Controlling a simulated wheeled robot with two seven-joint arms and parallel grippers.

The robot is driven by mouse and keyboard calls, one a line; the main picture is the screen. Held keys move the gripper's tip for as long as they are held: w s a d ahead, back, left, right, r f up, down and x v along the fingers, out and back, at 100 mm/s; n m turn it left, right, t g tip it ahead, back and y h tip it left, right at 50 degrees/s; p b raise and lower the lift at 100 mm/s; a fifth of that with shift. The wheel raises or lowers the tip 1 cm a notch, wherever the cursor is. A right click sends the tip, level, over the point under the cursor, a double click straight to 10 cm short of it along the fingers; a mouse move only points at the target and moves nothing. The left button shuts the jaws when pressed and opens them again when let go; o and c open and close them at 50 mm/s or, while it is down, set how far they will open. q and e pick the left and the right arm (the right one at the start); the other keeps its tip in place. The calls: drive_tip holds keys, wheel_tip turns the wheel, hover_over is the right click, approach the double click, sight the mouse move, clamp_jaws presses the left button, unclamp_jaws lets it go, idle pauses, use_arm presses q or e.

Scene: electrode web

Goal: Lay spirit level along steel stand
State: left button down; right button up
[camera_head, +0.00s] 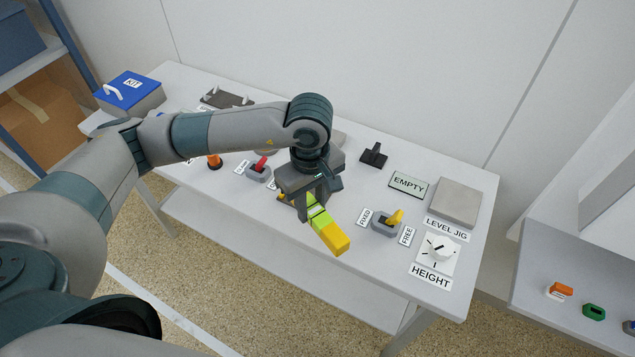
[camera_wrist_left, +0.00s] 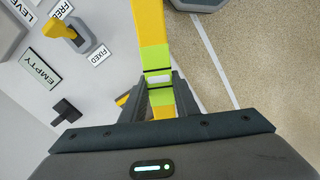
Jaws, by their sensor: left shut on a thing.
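The spirit level (camera_head: 329,233) is a yellow and lime-green bar with a small vial window. My left gripper (camera_head: 311,200) is shut around it and holds it over the front edge of the table, its yellow end pointing toward the front right. In the left wrist view the level (camera_wrist_left: 153,35) runs up between the fingers of the gripper (camera_wrist_left: 160,98). A square grey block (camera_head: 458,201) beside the LEVEL JIG label may be the steel stand; I cannot tell for sure. Another grey shape behind my left wrist is mostly hidden. My right gripper is not in view.
A yellow lever switch (camera_head: 387,223) marked FIXED and FREE, a HEIGHT dial (camera_head: 439,251), an EMPTY plate (camera_head: 408,184) and a black bracket (camera_head: 374,155) stand on the table's right half. A red lever switch (camera_head: 259,169) and a blue-lidded kit box (camera_head: 130,91) are to the left.

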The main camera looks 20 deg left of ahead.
use_arm(q)
drive_tip(key=s+a+f+m, duration=0.1)
drive_tip(key=s+f+m, duration=0.1)
drive_tip(key=m, duration=0.1)
drive_tip(key=s+a+f+m, duration=0.1)
drive_tip(key=f+m, duration=0.1)
drive_tip(key=m, duration=0.2)
drive_tip(key=s+a+f+m, duration=0.1)
drive_tip(key=s+f+m, duration=0.1)
drive_tip(key=m, duration=0.2)
drive_tip(key=shift+s, duration=0.35)
drive_tip(key=shift+a, duration=0.15)
drive_tip(key=shift+a, duration=0.1)
idle(0.3)
